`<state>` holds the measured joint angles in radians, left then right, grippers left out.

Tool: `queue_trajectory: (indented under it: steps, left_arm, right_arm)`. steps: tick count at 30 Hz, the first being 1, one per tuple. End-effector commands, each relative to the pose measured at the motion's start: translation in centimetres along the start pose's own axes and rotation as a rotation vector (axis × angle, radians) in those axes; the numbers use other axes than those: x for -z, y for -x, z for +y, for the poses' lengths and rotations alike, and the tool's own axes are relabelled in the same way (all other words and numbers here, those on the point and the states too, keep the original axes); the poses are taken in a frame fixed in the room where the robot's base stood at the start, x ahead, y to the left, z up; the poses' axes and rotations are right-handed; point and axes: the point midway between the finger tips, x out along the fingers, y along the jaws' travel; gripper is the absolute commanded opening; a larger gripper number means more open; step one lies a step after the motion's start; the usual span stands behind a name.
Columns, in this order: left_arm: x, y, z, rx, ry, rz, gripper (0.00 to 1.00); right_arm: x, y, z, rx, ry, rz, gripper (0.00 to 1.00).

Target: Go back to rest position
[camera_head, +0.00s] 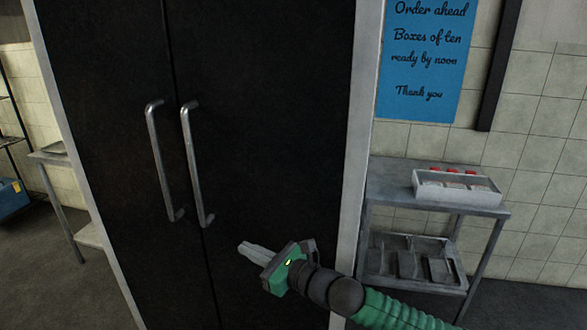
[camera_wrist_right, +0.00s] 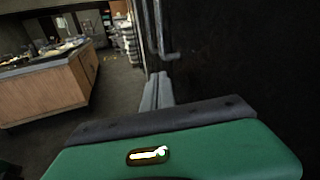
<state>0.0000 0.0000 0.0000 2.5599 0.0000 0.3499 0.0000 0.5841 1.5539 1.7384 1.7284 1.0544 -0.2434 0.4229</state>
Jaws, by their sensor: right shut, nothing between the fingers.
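My right gripper (camera_head: 247,249) is in front of the right door of a tall black cabinet (camera_head: 275,120), low and to the right of its handles. Its fingers are together and hold nothing. In the right wrist view its fingers (camera_wrist_right: 158,88) point away, with the dark door to their right. Both cabinet doors look closed. The left metal handle (camera_head: 160,165) and right metal handle (camera_head: 195,165) stand side by side, and the gripper appears apart from them. My left gripper is in neither view.
A metal side table (camera_head: 390,187) stands right of the cabinet, with a white tray (camera_head: 430,187) on top and trays on its lower shelf. A blue sign (camera_head: 420,75) hangs above. The right wrist view shows a wooden counter (camera_wrist_right: 45,92) at left and open floor (camera_wrist_right: 118,85) beside it.

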Motion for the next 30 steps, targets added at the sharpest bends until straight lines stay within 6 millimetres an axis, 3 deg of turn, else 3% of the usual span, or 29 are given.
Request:
queue_trajectory:
  steps: [2,5,7,10,13,15,17,21,28,29,30]
  left_arm:
    - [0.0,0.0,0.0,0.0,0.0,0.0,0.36]
    - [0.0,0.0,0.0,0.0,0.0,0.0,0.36]
    - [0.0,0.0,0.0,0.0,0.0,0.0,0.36]
    - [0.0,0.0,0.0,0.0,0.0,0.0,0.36]
    - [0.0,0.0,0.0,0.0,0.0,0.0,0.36]
    - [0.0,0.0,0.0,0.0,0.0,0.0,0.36]
    - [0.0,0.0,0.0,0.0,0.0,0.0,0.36]
    - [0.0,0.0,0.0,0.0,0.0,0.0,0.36]
    - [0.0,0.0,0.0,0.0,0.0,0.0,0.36]
    - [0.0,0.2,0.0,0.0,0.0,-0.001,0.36]
    - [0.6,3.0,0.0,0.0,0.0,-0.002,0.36]
  right_arm:
    - [1.9,-1.3,5.5,-0.098,0.185,0.058,0.0]
    - [6.9,-1.4,13.2,-0.269,0.496,0.15,0.0]
    - [11.5,0.2,17.4,-0.41,0.723,0.217,0.0]
    - [18.6,5.1,20.3,-0.635,1.045,0.326,0.0]
    - [24.1,12.3,19.4,-0.865,1.321,0.449,0.0]
    - [26.1,17.7,17.2,-1.005,1.464,0.535,0.0]
    - [26.7,21.9,15.2,-1.102,1.551,0.602,0.0]
    - [25.9,30.0,11.6,-1.263,1.67,0.731,0.0]
    - [22.6,40.7,9.1,-1.412,1.746,0.878,0.0]
    - [21.9,41.8,9.0,-1.424,1.749,0.887,0.0]
    - [19.4,41.5,8.7,-1.426,1.746,0.88,0.0]
